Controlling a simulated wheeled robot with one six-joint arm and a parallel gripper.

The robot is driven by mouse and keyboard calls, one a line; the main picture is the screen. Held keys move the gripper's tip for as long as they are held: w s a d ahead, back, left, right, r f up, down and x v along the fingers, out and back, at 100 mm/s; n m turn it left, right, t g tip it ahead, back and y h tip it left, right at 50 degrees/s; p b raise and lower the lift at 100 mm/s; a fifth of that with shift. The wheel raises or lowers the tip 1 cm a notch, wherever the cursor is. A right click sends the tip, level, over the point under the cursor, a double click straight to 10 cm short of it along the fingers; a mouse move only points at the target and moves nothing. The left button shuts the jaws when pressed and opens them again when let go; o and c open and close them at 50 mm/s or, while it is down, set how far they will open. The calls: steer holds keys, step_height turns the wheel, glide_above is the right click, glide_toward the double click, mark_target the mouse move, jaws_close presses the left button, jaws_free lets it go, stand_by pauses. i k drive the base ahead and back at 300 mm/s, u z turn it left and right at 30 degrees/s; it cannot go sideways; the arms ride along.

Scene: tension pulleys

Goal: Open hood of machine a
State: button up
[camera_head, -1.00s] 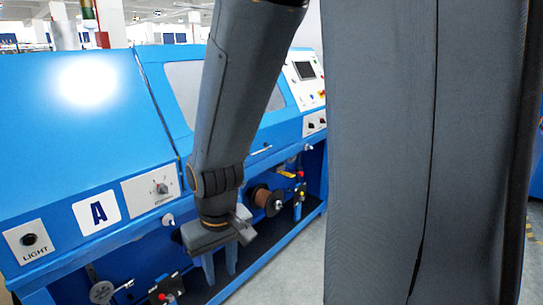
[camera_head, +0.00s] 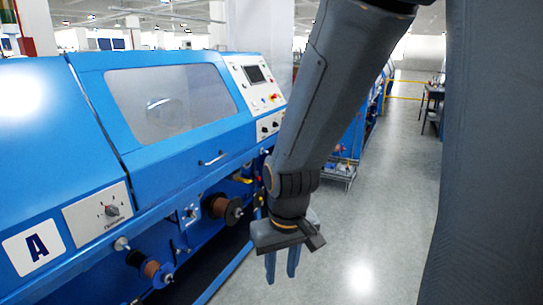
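A small bar handle (camera_head: 213,158) sits near the hood's lower front edge. My gripper (camera_head: 281,264) hangs down to the right of the machine's front, below the handle's height in the picture. Its two blue fingers are apart with a gap between them and hold nothing. My arm hides part of the machine's right end.
A control panel (camera_head: 257,90) with a screen and buttons is right of the hood. Spools (camera_head: 222,208) and knobs stick out below the front edge. Grey floor (camera_head: 375,215) is open to the right. More blue machines stand farther back.

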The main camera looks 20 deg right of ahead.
mark_target(155, 171)
steer(key=z, duration=0.45)
steer(key=i, duration=0.95)
steer(key=u, duration=1.7)
